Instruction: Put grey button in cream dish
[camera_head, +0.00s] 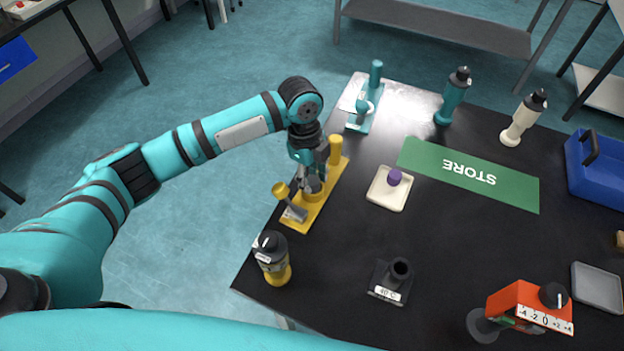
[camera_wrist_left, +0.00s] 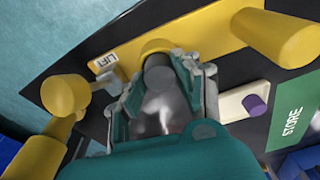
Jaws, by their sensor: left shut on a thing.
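The cream dish (camera_head: 385,199) lies on the black table to the right of my left gripper. A purple button (camera_head: 394,177) sits in the dish, which also shows in the left wrist view (camera_wrist_left: 232,108). My left gripper (camera_head: 312,183) points down at the yellow fixture (camera_head: 327,203). Its fingers are shut on a grey cylindrical piece, the grey button (camera_wrist_left: 158,78), at the fixture's round yellow seat. The fingers hide part of the button, and I cannot tell whether it is clear of the seat. My right gripper is not in view.
A lever marked LIFT (camera_wrist_left: 104,64) stands beside the seat. A yellow-based bottle (camera_head: 273,258) and a dark 40 C holder (camera_head: 391,281) stand nearer. A teal fixture (camera_head: 365,105) is behind. A green STORE mat (camera_head: 500,181) lies right of the dish.

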